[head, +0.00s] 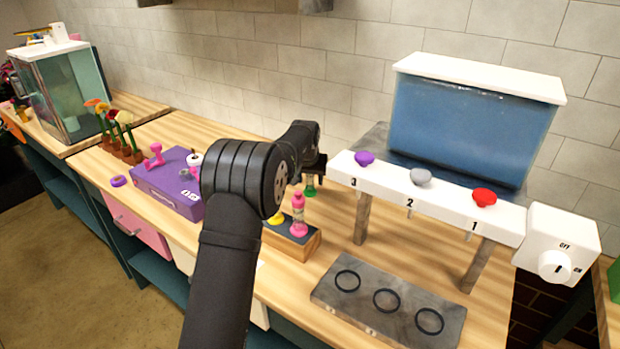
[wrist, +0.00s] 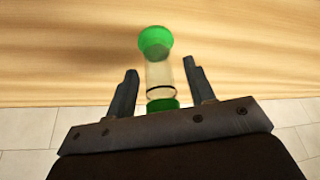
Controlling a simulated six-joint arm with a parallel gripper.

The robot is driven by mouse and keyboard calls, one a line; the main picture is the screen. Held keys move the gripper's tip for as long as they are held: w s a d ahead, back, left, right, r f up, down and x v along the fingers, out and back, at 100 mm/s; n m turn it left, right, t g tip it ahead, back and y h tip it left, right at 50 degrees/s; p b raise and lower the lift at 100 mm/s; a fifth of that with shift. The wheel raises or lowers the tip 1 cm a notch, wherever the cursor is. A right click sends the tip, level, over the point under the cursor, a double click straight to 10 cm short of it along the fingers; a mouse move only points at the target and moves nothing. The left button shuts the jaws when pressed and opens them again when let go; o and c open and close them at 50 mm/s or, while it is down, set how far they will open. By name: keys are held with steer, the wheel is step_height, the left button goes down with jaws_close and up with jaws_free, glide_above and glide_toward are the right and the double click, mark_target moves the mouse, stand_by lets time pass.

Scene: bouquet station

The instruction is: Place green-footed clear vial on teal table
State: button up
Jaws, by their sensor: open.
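The green-footed clear vial (wrist: 158,75) shows in the wrist view between the two fingers of my open gripper (wrist: 160,66). It has a clear body with a dark ring, a round green end beyond the fingertips and another green part near the palm. In the head view my gripper (head: 314,168) is over the wooden counter, left of the white shelf, and the vial's green foot (head: 310,190) shows just below it. The rest of the vial is hidden there by the gripper. The teal-sided table (head: 160,262) has a wooden top.
A pink bottle (head: 298,214) stands on a block (head: 300,244) close in front of my gripper. A white numbered shelf (head: 440,207) and tank (head: 470,125) are at right, with a grey ringed slab (head: 385,325) below. A purple box (head: 165,185) lies left.

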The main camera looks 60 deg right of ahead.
steer(key=v, duration=1.2)
steer(key=x, duration=1.2)
step_height(320, 180, up, 3)
steer(key=shift+f, duration=0.1)
steer(key=shift+r, duration=0.55)
